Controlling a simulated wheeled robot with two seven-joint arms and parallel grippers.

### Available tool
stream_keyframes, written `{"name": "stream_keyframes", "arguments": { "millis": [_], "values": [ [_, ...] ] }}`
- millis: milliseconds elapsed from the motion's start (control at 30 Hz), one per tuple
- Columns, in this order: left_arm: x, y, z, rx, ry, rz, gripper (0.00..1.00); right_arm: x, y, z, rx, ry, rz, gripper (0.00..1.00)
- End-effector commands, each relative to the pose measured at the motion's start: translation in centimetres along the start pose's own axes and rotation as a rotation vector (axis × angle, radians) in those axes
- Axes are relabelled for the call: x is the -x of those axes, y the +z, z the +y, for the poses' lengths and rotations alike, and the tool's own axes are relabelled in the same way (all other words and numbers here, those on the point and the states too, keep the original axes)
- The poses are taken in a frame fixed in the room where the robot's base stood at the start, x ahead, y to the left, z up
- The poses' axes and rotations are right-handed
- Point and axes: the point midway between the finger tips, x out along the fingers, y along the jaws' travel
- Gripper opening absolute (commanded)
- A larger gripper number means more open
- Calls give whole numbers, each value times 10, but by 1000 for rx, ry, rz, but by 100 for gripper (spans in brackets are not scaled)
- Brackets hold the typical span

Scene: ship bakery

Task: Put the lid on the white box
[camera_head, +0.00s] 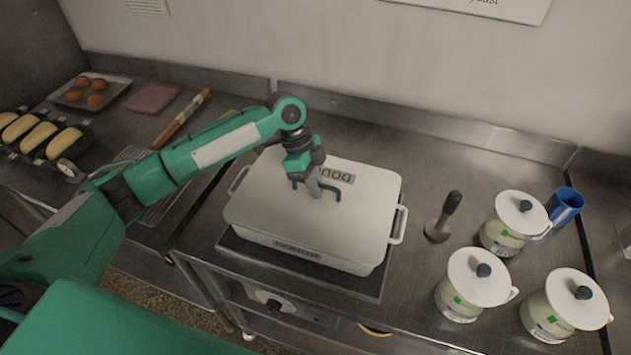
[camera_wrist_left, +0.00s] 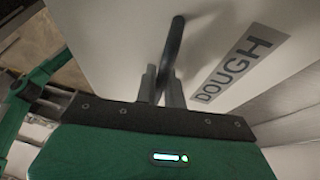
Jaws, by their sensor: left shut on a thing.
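The white box (camera_head: 300,252) stands on a dark flat plate on the steel counter, with a loop handle at each end. Its white lid (camera_head: 277,205) lies over the top of the box and carries a dark bar handle and a label reading DOUGH. I cannot tell whether the lid is fully seated all round. My left gripper (camera_head: 316,190) reaches down over the middle of the lid and is shut on the lid's handle. In the left wrist view the handle (camera_wrist_left: 172,50) runs between the two fingers. My right gripper is not in view.
Several lidded jars (camera_head: 475,283) and a blue cup (camera_head: 564,206) stand to the right. A dark-handled tool (camera_head: 444,217) stands just right of the box. A wall runs behind.

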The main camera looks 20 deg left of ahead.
Motion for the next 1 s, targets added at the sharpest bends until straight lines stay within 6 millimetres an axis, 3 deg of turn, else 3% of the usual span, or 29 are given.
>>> {"name": "stream_keyframes", "arguments": {
  "millis": [167, 1000],
  "values": [
    [0, 0, 0, 0, -1, 1, 0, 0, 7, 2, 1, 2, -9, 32],
    [3, 1, 0, 1, 0, 1, 0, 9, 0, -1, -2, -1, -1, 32]
  ]
}}
